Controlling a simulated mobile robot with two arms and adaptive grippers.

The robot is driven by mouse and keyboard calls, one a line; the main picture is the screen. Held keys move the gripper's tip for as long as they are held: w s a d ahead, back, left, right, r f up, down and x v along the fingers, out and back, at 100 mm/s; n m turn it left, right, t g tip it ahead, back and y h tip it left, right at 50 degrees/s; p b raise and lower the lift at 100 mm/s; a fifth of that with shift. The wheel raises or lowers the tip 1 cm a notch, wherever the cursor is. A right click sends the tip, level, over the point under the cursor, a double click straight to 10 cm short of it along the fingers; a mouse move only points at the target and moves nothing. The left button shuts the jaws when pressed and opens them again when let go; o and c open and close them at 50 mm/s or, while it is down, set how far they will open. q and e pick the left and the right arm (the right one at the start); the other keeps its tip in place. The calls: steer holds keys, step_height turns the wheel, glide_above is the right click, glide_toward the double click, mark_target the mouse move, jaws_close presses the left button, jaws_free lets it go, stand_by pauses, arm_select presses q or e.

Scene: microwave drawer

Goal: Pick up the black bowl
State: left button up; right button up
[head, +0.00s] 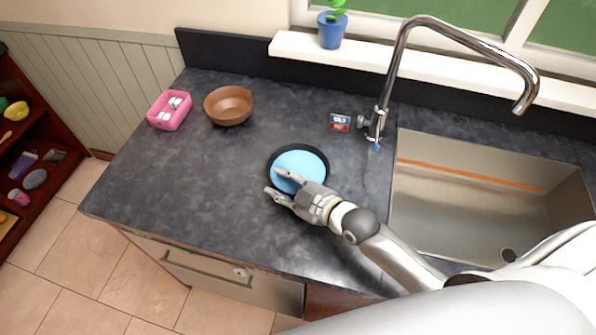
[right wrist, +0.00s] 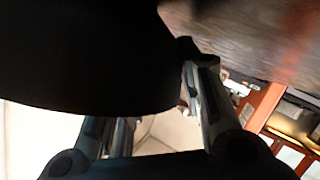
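The black bowl (head: 323,159) has a dark rim and a light blue inside. It stands on the dark counter, left of the sink, in the head view. My right gripper (head: 273,182) is at its near-left side with its fingers spread. One fingertip overlaps the blue inside and the other is outside the rim. In the right wrist view the bowl (right wrist: 80,50) is a large dark shape at the upper left, close to the two fingers (right wrist: 155,115). Whether the fingers touch it cannot be told. My left gripper is not in view.
A brown bowl (head: 229,106) and a pink container (head: 169,110) stand at the back left of the counter (head: 190,175). A faucet (head: 385,95) and a sink (head: 470,200) are at the right. A drawer (head: 215,270) is under the front edge. The left counter is clear.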

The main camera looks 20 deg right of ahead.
steer(key=shift+w+a+f, duration=0.15)
steer(key=shift+w+a, duration=0.05)
steer(key=shift+w, duration=0.2)
steer(key=shift+s, duration=0.1)
jaws_close()
